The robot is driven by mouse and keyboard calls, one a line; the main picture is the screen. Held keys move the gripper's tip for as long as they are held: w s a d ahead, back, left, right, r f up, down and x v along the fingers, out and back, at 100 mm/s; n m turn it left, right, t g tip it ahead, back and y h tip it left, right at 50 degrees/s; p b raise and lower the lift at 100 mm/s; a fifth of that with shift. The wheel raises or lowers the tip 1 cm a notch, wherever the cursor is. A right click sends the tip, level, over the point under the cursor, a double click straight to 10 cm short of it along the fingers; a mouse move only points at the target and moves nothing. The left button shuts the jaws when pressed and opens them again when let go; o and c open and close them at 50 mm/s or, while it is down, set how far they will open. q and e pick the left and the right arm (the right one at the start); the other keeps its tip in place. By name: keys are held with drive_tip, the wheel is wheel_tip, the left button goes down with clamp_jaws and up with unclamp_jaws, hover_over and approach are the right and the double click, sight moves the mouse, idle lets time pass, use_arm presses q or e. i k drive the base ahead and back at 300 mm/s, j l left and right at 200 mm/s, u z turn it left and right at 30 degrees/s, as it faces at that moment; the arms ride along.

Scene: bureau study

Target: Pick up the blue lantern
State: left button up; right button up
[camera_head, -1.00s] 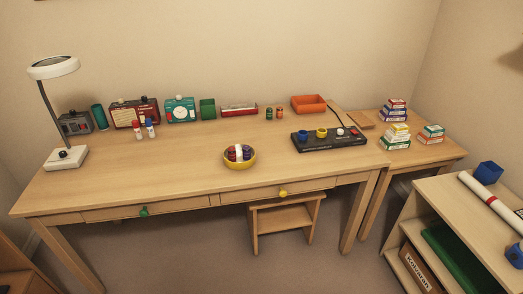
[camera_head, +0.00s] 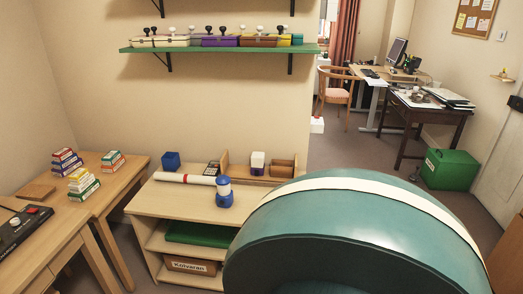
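A blue lantern (camera_head: 224,192) with a pale middle band stands upright near the front right of the top of a low wooden shelf unit (camera_head: 150,203). A large green rounded form with a cream stripe fills the lower right and stands just right of the lantern in the picture. Neither of my grippers is in view.
A white roll with a red band (camera_head: 186,178), a blue cube (camera_head: 171,161) and a small blue and white container (camera_head: 257,163) share the shelf top. A green wall shelf (camera_head: 220,48) holds several cases. Stacked small boxes (camera_head: 83,184) stand on the left table. A green box (camera_head: 450,169) sits on the floor.

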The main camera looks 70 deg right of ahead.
sight(224, 194)
drive_tip(key=z, duration=1.85)
drive_tip(key=i+l+z, duration=0.1)
drive_tip(key=i+l, duration=1.75)
